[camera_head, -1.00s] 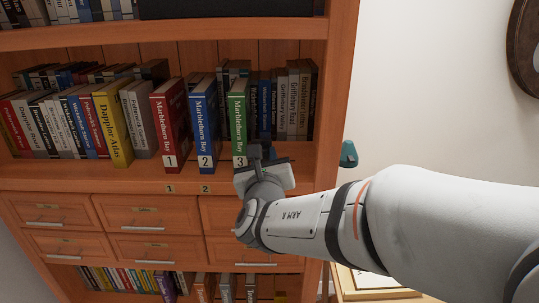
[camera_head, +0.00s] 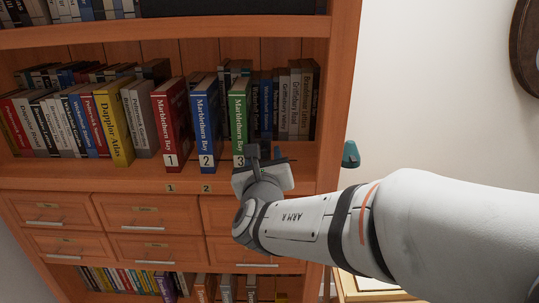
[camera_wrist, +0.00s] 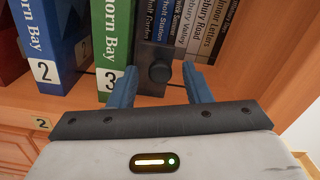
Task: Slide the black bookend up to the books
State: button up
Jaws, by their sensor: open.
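I cannot tell whether either finger touches the bookend. In the head view my gripper (camera_head: 265,154) is at the shelf's front edge, by the foot of green book 3 (camera_head: 239,120). Blue book 2 (camera_head: 206,115) and red book 1 (camera_head: 171,120) stand upright to its left, with gaps between them. My gripper mostly hides the bookend there.
Grey and dark books (camera_head: 295,100) stand farther back on the right. A yellow atlas (camera_head: 114,125) and more books fill the left. The wooden shelf (camera_head: 60,173) has bare board along its front, with drawers (camera_head: 150,213) below. A teal object (camera_head: 351,154) is right of the bookcase.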

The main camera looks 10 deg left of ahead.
jog(key=v, duration=0.7)
jog(key=shift+s, duration=0.25)
jog(key=w+d+f+m+g+h+p, duration=0.1)
jog(key=d+f+m+g+h, duration=0.15)
jog(key=d+m, duration=0.35)
jog(key=d+f+m+g+h, duration=0.1)
jog(key=d+m+h, duration=0.35)
jog(key=d, duration=0.35)
jog(key=w+d+f+m+g+h+p, duration=0.1)
jog(key=d+m+g+h, duration=0.15)
jog(key=d+m, duration=0.45)
jog(key=s+d+f+m+g+p, duration=0.1)
jog(key=s+d+f+m+g, duration=0.35)
jog(key=s+d+m, duration=0.35)
jog(key=s+m+g+y, duration=0.1)
jog(key=m, duration=0.4)
jog(key=s+f+m+g+y+p, duration=0.1)
jog(key=s+m+g+y, duration=0.1)
jog(key=m, duration=0.3)
jog(key=s+m+g+y+p, duration=0.1)
jog(key=s+m+y, duration=0.1)
jog(key=m, duration=0.4)
jog(key=shift+s+a+f, duration=0.1)
jog(key=shift+s+f, duration=0.05)
jog(key=shift+s, duration=0.1)
